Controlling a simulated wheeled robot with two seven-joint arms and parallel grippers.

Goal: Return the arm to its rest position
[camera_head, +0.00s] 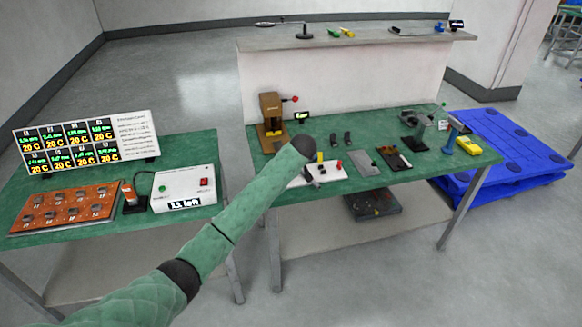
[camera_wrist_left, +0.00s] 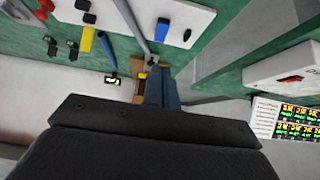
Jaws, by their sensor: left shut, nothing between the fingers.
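My left arm (camera_head: 235,222), in a green padded sleeve, reaches from the lower left over the gap between the two benches. Its dark end (camera_head: 303,147) is in front of the right bench, and the fingers cannot be made out there. In the left wrist view my left gripper (camera_wrist_left: 162,75) is shut, its blue-grey fingers together and empty. The fingers point toward the bench area, with no object touching them that I can see. My right arm and gripper are in neither view.
The left bench (camera_head: 190,150) holds an orange socket board (camera_head: 65,207), a white power box (camera_head: 183,188) and a display panel (camera_head: 85,142). The right bench (camera_head: 330,125) holds a brown press (camera_head: 271,115), a white fixture board (camera_head: 318,172) and several tools. A blue pallet (camera_head: 510,150) stands right.

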